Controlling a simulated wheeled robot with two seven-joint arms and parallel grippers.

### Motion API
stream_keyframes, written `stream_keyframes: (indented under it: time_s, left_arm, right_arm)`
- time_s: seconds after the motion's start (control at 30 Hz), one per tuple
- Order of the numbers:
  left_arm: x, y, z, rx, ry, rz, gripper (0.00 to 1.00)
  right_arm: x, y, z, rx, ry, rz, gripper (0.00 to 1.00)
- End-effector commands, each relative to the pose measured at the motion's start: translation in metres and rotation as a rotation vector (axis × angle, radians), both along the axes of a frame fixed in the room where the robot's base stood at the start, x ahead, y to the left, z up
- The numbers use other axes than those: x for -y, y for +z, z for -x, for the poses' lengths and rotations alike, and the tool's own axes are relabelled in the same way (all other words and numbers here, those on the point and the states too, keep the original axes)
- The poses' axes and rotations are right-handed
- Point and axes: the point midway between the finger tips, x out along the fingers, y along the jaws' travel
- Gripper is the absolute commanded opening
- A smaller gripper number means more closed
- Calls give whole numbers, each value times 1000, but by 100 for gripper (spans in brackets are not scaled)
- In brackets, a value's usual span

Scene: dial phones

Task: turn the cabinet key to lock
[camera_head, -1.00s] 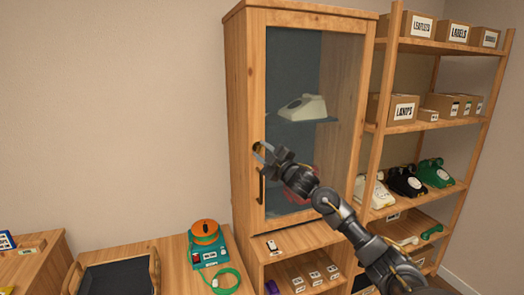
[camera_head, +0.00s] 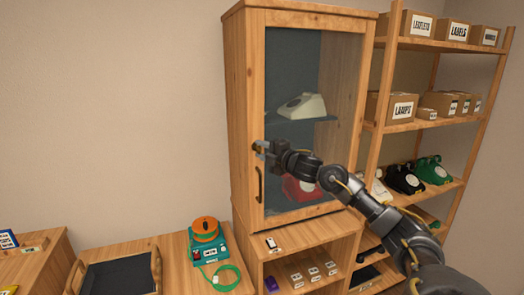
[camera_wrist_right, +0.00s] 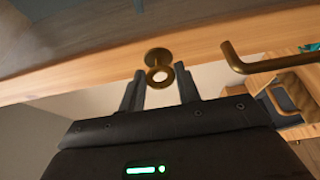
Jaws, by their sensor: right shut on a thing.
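The glass-fronted wooden cabinet (camera_head: 244,120) stands in the middle of the head view with its door shut. My right gripper (camera_head: 262,148) is at the left edge of the door, above the dark door handle (camera_head: 258,185). In the right wrist view the brass key (camera_wrist_right: 158,56) sits at the door frame, its ring-shaped bow towards me. The right gripper's fingers (camera_wrist_right: 160,88) are on either side of the bow, shut on it. In the head view the key is too small and covered to make out. My left gripper is not in view.
Behind the glass are a cream phone (camera_head: 303,106) and a red phone (camera_head: 299,189). An open shelf (camera_head: 408,127) with boxes and phones stands close on the right. A bench with a teal device (camera_head: 206,243) and a dark tray (camera_head: 118,275) is at lower left.

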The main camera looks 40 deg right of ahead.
Motion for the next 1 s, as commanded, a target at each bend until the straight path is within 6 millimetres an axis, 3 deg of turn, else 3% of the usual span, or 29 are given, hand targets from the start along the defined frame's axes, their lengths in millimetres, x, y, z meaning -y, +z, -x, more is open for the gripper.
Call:
stream_keyframes:
  time_s: [0.47, 0.5, 0.63, 1.0]
  left_arm:
    - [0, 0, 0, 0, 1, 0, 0]
    - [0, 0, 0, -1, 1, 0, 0]
    - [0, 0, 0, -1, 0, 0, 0]
    - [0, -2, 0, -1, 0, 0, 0]
  right_arm:
    - [-1, -1, 0, -6, 1, 15, 10]
    - [-1, -1, 0, -6, 1, 15, 35]
    - [-1, -1, 0, -6, 1, 14, 52]
    - [0, -1, 4, -5, 0, 13, 55]
